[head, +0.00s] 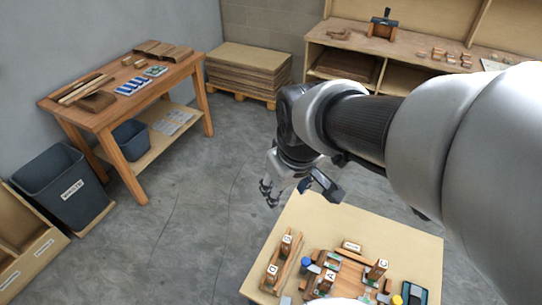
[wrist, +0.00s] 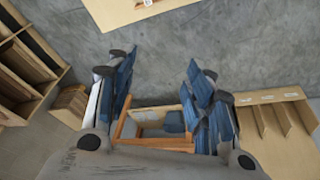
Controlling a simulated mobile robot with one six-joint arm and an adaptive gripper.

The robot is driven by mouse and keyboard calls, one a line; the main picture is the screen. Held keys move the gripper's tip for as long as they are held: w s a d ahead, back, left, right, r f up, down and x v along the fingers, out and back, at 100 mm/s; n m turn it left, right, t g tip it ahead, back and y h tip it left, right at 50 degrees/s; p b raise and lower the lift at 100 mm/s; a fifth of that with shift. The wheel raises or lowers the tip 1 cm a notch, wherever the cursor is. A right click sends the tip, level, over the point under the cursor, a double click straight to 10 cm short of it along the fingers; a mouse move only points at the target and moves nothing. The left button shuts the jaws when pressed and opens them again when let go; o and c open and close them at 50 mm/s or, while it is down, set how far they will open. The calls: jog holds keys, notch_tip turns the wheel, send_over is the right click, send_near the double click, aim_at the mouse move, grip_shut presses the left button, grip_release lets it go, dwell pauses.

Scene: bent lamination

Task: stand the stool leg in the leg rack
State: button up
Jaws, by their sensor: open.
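My gripper (head: 296,188) hangs over open floor, past the far edge of the near table, with its fingers apart. In the wrist view, my gripper (wrist: 160,85) has blue-padded fingers spread wide with nothing between them. I cannot tell for sure which piece is the stool leg. Long thin wooden pieces (head: 84,90) lie on the left workbench, far from my gripper. A long wooden holder (head: 281,266) with lettered blocks is on the near table. I cannot tell whether it is the leg rack. My arm hides part of the right side.
The near table (head: 410,240) carries wooden fixtures and small parts. The left workbench (head: 190,62) holds curved wood pieces and blue-white items. A grey waste bin (head: 62,190), a pallet of sheets (head: 248,70) and back shelving (head: 345,45) stand around. The middle floor is clear.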

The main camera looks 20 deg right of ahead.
jog(key=s+a+r+m+t, duration=0.1)
jog(key=s+r+m, duration=0.1)
jog(key=s, duration=0.9)
jog(key=shift+s+a+r, duration=0.15)
jog(key=shift+a+r, duration=0.25)
jog(key=shift+r, duration=0.3)
